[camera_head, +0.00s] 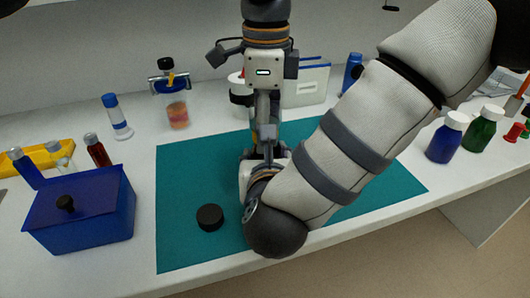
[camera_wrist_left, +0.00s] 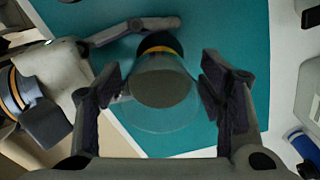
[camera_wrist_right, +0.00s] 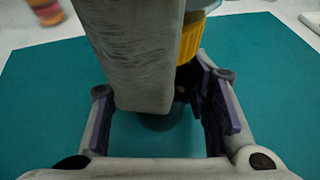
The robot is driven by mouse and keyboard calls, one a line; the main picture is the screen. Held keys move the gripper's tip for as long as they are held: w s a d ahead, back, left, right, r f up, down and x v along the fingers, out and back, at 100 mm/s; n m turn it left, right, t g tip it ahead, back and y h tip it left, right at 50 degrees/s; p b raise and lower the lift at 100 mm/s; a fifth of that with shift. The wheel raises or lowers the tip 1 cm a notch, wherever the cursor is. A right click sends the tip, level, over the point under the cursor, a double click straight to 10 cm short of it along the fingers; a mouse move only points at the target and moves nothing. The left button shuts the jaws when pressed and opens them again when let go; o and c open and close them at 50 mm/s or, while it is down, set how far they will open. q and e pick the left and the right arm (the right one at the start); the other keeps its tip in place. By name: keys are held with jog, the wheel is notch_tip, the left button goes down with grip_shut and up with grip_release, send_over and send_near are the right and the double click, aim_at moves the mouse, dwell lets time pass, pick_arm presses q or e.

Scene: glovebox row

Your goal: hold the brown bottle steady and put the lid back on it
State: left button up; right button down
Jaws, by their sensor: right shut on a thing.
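A black round lid (camera_head: 210,217) lies on the teal mat, left of my right wrist. My left gripper (camera_head: 265,150) points down over the mat. In the left wrist view a round, greyish, partly see-through vessel (camera_wrist_left: 165,88) with a yellow band lies between its spread fingers (camera_wrist_left: 160,85); I take it for the brown bottle, though its brown colour is not clear. My right gripper (camera_wrist_right: 160,115) is shut on it low down. In the right wrist view a yellow ribbed ring (camera_wrist_right: 203,45) shows behind a left finger. My right arm hides the bottle in the head view.
A blue box (camera_head: 85,225) with vials behind it stands at the left. An orange-filled container (camera_head: 177,112) stands behind the mat. Blue (camera_head: 446,138) and green (camera_head: 483,130) bottles stand at the right. The mat (camera_head: 180,175) is clear around the lid.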

pick_arm(q)
notch_tip(320, 180, up, 12)
jog(key=shift+r, duration=0.1)
dwell(0.5)
pick_arm(e)
jog(key=c, duration=0.8)
grip_release()
jog(key=shift+o, duration=0.2)
jog(key=v, duration=1.2)
